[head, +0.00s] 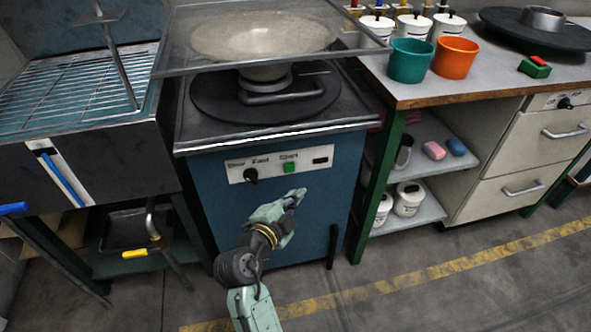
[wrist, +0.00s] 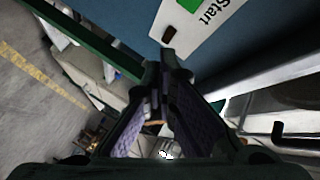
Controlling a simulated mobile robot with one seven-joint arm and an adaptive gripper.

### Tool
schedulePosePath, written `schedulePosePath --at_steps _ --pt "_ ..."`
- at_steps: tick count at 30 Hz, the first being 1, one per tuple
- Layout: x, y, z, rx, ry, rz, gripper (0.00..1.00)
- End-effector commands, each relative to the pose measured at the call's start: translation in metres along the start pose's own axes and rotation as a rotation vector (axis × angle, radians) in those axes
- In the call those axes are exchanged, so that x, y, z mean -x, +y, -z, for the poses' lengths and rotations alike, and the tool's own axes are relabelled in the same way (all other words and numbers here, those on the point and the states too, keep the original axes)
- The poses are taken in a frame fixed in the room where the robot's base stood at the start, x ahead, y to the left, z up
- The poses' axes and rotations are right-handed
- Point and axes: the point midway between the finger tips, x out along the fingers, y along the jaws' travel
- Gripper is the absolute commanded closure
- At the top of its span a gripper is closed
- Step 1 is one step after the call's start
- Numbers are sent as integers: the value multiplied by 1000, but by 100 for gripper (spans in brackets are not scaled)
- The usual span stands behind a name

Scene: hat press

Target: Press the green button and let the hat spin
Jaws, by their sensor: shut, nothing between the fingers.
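The green button (head: 289,168) sits under the word "Start" on the white control strip (head: 268,171) of the blue press cabinet (head: 210,210). My gripper (head: 299,192) is in front of the cabinet, a little below and right of the button, apart from it in the picture; its depth gap is hard to judge. Its fingers are shut and empty. In the wrist view the fingertips (wrist: 168,58) point toward the strip, and the green button (wrist: 183,8) is cut by the top edge. On the press, a pale round form (head: 262,38) shows through the clear cover, above a dark disc (head: 213,100); I cannot tell if it is the hat.
A black knob (head: 251,176) marked Slow and Fast is left of the button. A bench (head: 480,85) with orange (head: 455,58) and teal (head: 410,61) cups stands right. A red-and-green switch box (head: 534,68) lies on it. A wire-rack unit (head: 75,80) stands left.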

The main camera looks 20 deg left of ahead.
Motion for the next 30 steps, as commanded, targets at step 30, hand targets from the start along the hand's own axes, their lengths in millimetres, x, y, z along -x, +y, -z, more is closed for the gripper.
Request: schedulePosePath --at_steps 30 --pt "-39 -7 -16 -22 39 -46 100"
